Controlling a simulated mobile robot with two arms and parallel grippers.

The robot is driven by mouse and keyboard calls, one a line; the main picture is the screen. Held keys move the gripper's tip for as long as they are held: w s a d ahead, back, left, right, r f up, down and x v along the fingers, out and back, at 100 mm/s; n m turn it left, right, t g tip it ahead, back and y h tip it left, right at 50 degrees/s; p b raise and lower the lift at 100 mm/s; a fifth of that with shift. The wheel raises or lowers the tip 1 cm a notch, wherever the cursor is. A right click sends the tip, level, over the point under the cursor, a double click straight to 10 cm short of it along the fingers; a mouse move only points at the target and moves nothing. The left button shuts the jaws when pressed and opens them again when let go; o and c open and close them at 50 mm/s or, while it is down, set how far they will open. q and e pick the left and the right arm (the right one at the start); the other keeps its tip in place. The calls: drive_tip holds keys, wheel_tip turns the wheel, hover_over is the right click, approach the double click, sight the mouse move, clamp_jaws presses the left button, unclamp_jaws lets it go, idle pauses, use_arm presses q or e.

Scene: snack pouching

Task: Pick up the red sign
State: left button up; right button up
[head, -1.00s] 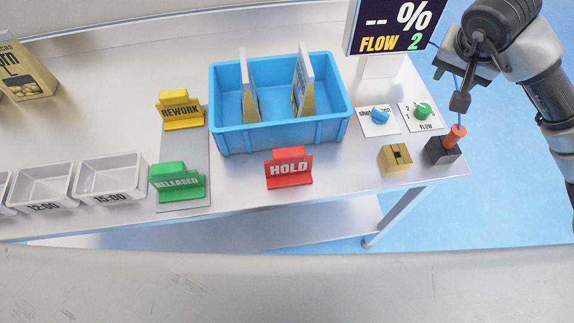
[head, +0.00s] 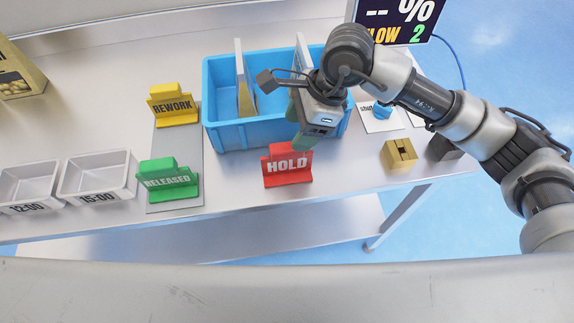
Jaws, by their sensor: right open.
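The red sign (head: 287,167) reads HOLD and stands upright on the steel table, in front of the blue crate (head: 240,137). My right gripper (head: 299,138) points down just above and behind the red sign, over the crate's front wall. Its jaws are open, and its greenish fingers are partly hidden by the gripper body. I cannot tell whether a finger touches the sign's top. My left gripper is not in view.
A green RELEASED sign (head: 168,181) and a yellow REWORK sign (head: 174,106) stand on a grey mat to the left. White trays (head: 98,176) lie farther left. A brass block (head: 399,155) and a dark block (head: 443,149) sit to the right. The table's front edge is close.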

sight(284, 153)
drive_tip(key=x, duration=0.3)
drive_tip(key=shift+p, duration=0.3)
drive_tip(key=p+x, duration=0.2)
drive_tip(key=x, duration=0.3)
drive_tip(key=shift+d+f, duration=0.1)
drive_tip(key=shift+f, duration=0.25)
clamp_jaws()
